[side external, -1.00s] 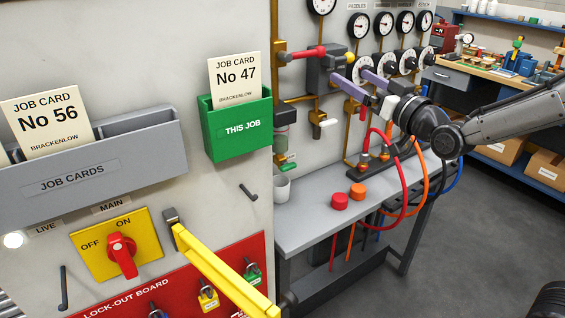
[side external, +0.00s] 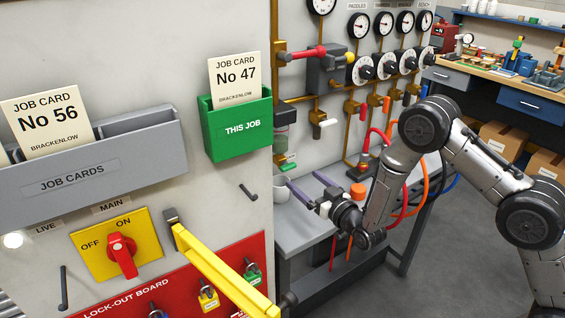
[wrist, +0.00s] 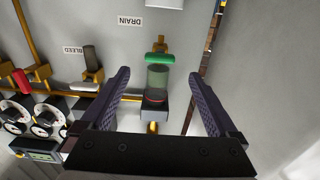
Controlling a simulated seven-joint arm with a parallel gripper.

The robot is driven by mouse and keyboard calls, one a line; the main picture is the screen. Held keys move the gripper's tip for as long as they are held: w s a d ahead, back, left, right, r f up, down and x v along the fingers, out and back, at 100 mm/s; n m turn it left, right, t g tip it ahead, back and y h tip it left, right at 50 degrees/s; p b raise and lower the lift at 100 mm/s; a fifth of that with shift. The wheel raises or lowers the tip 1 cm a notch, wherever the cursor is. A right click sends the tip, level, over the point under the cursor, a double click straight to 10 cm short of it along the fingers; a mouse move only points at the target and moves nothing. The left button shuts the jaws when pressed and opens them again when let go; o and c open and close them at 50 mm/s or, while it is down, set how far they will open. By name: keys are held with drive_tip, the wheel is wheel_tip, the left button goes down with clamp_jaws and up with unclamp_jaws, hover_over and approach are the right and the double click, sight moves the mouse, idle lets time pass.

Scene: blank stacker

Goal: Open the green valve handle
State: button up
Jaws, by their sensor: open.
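The green valve handle (wrist: 160,58) shows in the wrist view at the end of a clear bowl, beside the DRAIN label. In the side view the small green handle (side external: 289,163) is low on the panel, partly cut off by the cabinet edge. My gripper (side external: 303,177) is open and empty, its two purple fingers pointing toward the panel just below and right of the handle. In the wrist view my gripper (wrist: 158,72) has the handle between its fingertips in the picture, but farther off; I see no contact.
The clear bowl (wrist: 158,78) and brass pipes lie close to the handle. A white cup stands on the grey bench (side external: 310,230). The cabinet wall with the green card holder (side external: 238,140) is close on the left. A red hose and an orange hose (side external: 428,175) hang at right.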

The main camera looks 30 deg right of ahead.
sight(286, 165)
drive_tip(key=w, duration=1.2)
drive_tip(key=shift+c, duration=0.3)
drive_tip(key=shift+s, duration=0.1)
drive_tip(key=c, duration=1.3)
drive_tip(key=shift+n, duration=2.3)
drive_tip(key=o, duration=1.4)
drive_tip(key=shift+c, duration=0.2)
drive_tip(key=shift+s, duration=0.1)
drive_tip(key=s, duration=1.3)
drive_tip(key=shift+s, duration=0.3)
